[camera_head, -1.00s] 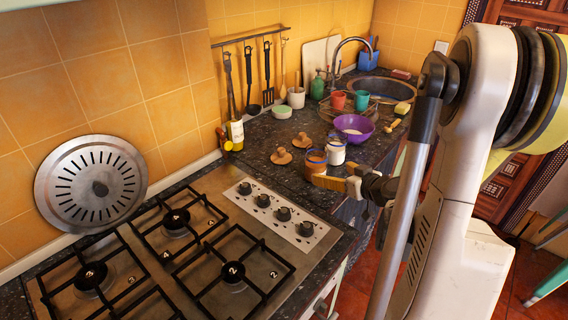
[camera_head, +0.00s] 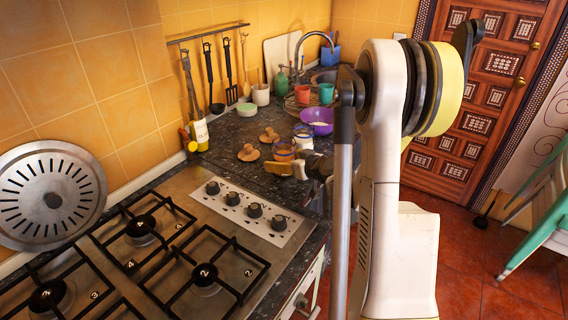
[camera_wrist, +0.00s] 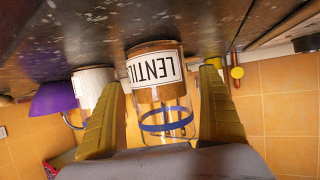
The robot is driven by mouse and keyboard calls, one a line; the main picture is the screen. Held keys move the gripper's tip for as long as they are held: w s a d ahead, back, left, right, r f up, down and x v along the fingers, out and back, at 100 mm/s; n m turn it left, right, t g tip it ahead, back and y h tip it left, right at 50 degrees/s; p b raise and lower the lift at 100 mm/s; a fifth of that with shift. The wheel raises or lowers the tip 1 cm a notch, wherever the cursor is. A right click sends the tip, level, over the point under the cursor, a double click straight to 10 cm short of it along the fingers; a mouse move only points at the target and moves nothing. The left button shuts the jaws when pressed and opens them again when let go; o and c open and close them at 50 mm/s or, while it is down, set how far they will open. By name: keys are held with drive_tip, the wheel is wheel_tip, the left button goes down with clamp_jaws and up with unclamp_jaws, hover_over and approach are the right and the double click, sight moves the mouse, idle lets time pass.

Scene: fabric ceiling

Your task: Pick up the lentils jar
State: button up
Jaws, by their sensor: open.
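The lentils jar (camera_wrist: 158,75) is glass with a white "LENTIL" label and brown contents. The wrist view shows it inverted on the dark counter, between the two yellow fingers of my gripper (camera_wrist: 163,84). The fingers are open, with a visible gap to the jar on the right side; whether the left one touches it is unclear. In the head view the jar (camera_head: 284,149) stands on the counter just beyond my gripper (camera_head: 287,169), partly hidden by it.
A white-labelled jar (camera_wrist: 92,86) stands close beside the lentils jar, near a purple bowl (camera_head: 317,121). Two wooden knobbed pieces (camera_head: 248,153) lie to the left. The gas hob (camera_head: 190,240) is in front. A bottle (camera_head: 199,130) stands by the wall.

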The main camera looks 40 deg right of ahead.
drive_tip(key=shift+r, duration=0.1)
drive_tip(key=c, duration=1.5)
drive_tip(key=shift+r, duration=0.1)
wheel_tip(320, 180, up, 10)
drive_tip(key=p, duration=0.4)
